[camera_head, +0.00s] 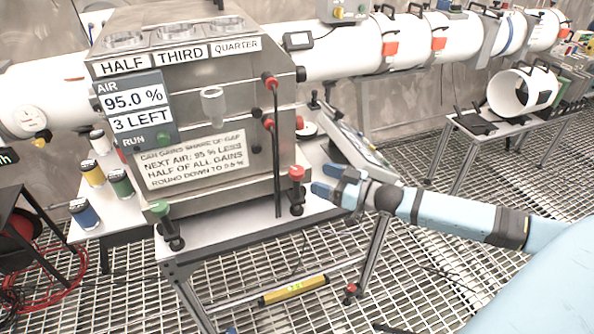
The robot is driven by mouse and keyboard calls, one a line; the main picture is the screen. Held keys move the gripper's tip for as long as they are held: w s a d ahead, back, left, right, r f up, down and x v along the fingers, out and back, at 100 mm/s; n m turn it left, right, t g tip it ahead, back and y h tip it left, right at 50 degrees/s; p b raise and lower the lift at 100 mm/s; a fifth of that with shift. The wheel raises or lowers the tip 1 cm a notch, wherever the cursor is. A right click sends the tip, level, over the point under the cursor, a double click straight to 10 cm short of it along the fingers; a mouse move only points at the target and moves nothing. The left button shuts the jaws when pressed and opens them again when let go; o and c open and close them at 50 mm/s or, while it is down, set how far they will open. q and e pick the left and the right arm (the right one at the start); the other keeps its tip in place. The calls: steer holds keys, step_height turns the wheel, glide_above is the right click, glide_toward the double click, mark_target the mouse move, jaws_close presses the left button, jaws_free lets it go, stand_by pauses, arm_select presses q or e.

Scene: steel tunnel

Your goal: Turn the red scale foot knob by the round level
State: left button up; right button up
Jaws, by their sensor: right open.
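A red knob (296,172) tops a black threaded foot at the front right corner of the steel box, above the white table top. A green knob (160,208) sits on a similar foot at the front left corner. I cannot make out a round level for certain. My right gripper (326,181) is open and empty, with its blue fingertips pointing left just right of the red knob and apart from it. My left gripper is not in view.
The steel box with its display (135,108) fills the table's left part. A tilted grey panel (352,148) stands behind my right gripper. Red knobs (270,82) with a dark vertical rod are on the box's right side. Coloured cans (84,214) stand at left. The floor is open grating.

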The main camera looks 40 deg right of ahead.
mark_target(297, 170)
steer(key=x, duration=0.7)
steer(key=shift+w+a, duration=0.2)
steer(key=shift+w, duration=0.15)
steer(key=c, duration=0.9)
